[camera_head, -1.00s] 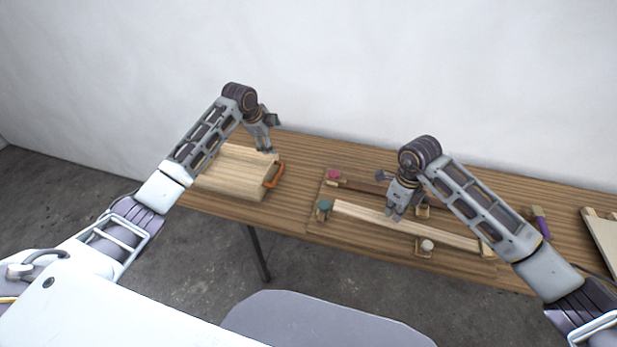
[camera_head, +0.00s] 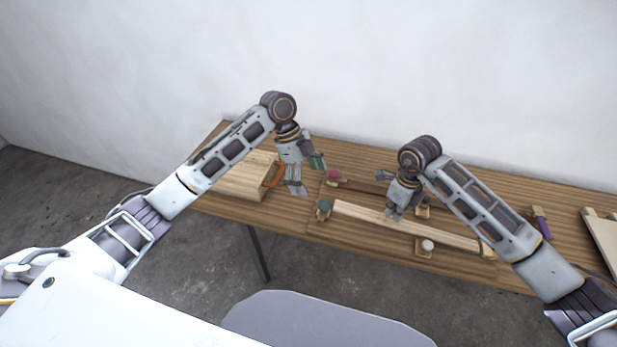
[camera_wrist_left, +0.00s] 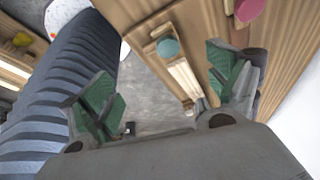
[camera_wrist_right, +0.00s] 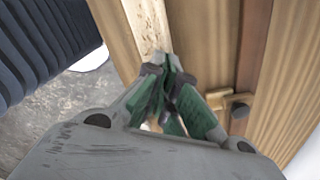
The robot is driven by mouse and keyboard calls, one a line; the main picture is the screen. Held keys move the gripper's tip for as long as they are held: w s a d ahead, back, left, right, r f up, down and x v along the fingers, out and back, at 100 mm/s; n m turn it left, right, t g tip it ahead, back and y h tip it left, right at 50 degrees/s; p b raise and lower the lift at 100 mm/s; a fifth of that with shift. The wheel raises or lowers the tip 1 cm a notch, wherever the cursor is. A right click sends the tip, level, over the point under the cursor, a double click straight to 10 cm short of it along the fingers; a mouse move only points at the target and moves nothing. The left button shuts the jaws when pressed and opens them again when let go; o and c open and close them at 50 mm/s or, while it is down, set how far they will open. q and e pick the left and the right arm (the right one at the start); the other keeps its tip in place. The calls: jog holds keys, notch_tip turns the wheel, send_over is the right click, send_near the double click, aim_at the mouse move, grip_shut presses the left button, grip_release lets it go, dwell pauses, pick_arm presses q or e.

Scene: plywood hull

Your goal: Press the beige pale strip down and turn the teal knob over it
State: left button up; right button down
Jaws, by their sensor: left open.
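The beige pale strip (camera_head: 365,214) lies lengthwise on the wooden board in the head view. The teal knob (camera_head: 324,205) stands on a small wooden piece at the strip's left end. In the left wrist view the teal knob (camera_wrist_left: 167,47) sits beside the strip's end (camera_wrist_left: 183,78); I cannot tell whether its wooden piece overlaps the strip. My left gripper (camera_head: 307,174) is open and empty, above and slightly left of the teal knob. My right gripper (camera_head: 394,213) is at the strip's middle, its fingertips (camera_wrist_right: 170,62) together on or just above the pale strip; contact is unclear.
A pink knob (camera_head: 334,175) and a dark brown strip (camera_head: 367,187) lie behind the pale strip. A white knob (camera_head: 427,246) is in front of it. A wooden box (camera_head: 240,182) with an orange handle (camera_head: 273,175) is at left. A purple-handled item (camera_head: 541,223) lies at right.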

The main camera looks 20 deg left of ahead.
aim_at(321, 206)
pick_arm(q)
jog(key=shift+f, duration=0.1)
dwell(0.3)
jog(key=shift+x, duration=5.9)
